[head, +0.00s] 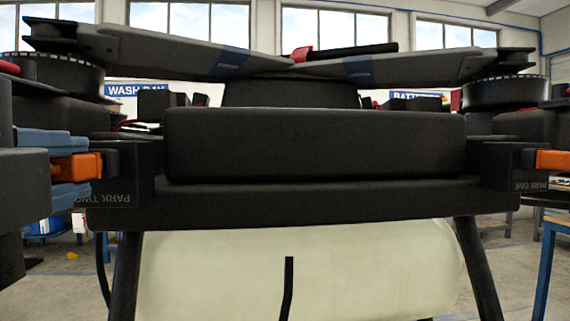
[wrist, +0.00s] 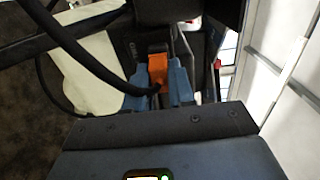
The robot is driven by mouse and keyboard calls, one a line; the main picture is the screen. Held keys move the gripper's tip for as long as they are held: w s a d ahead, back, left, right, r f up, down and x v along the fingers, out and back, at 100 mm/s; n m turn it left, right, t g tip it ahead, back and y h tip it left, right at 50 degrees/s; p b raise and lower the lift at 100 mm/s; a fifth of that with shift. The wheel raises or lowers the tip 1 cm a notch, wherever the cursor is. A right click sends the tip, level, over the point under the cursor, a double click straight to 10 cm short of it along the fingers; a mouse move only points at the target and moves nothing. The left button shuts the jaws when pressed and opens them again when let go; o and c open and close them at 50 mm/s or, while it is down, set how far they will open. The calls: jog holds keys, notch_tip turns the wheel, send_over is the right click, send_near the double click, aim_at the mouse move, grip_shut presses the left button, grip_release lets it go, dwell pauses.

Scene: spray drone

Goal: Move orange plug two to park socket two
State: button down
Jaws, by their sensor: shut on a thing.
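My gripper (head: 75,168) is at the left in the head view, with its blue-grey fingers shut on orange plug two (head: 80,166). The plug points right, toward the black block marked PARK TWO (head: 125,185), which is park socket two. The plug's front end meets or nearly meets the block's left side; I cannot tell whether any of it is inside. The wrist view shows the orange plug (wrist: 157,70) between the two blue fingers (wrist: 160,95), with a black cable curving to its near end. The socket's mouth is hidden.
Another orange plug (head: 553,159) sits at the PARK ONE block (head: 515,180) on the right. The drone's black body (head: 315,145) lies between the blocks, with grey folded arms (head: 430,68) above and a pale tank (head: 300,265) below. The black cable (wrist: 85,60) loops beside my gripper.

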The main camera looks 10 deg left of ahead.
jog(key=shift+w+a, duration=0.15)
jog(key=shift+w, duration=0.45)
jog(key=c, duration=0.9)
grip_release()
jog(key=shift+s, duration=0.1)
jog(key=b+v, duration=0.1)
jog(key=v, duration=0.6)
jog(key=shift+s, duration=0.35)
